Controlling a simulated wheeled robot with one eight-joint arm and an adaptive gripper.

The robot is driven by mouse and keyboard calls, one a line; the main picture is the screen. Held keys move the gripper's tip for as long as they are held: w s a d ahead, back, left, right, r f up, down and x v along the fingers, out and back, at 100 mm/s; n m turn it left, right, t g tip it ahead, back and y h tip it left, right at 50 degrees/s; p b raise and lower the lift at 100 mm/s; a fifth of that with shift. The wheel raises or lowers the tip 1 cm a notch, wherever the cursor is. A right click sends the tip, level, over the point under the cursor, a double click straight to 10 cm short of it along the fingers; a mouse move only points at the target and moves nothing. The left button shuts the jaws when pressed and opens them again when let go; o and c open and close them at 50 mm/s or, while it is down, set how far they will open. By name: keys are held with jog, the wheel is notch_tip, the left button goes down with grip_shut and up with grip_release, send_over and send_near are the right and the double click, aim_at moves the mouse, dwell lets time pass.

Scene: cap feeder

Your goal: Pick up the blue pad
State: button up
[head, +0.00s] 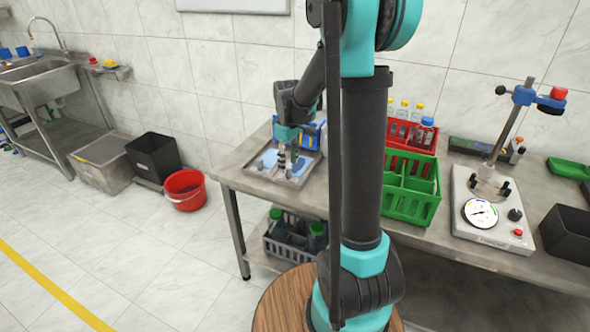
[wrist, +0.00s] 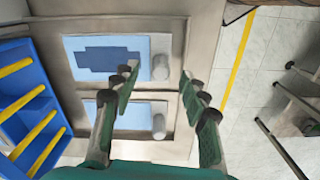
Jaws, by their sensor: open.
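My gripper (head: 287,165) points down over a metal tray (head: 262,185) at the left end of the bench. In the wrist view my gripper (wrist: 158,82) is open, with nothing between its fingers. The tray (wrist: 178,25) holds two light blue rectangles, a farther one (wrist: 85,44) and a nearer one (wrist: 130,115). A darker blue patch lies on the farther one; I cannot tell whether it is a separate pad or a shadow. A small grey cylinder (wrist: 161,68) stands at the farther rectangle's right side, another (wrist: 158,127) at the nearer one's. My left finger partly covers the rectangles.
A blue bin with yellow dividers (wrist: 25,95) stands beside the tray. Red (head: 397,130) and green (head: 410,200) crates stand on the bench to the right, then a gauge stand (head: 490,225). A red bucket (head: 185,188) is on the floor.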

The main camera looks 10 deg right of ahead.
aim_at(288, 167)
jog(key=shift+f, duration=1.55)
grip_shut()
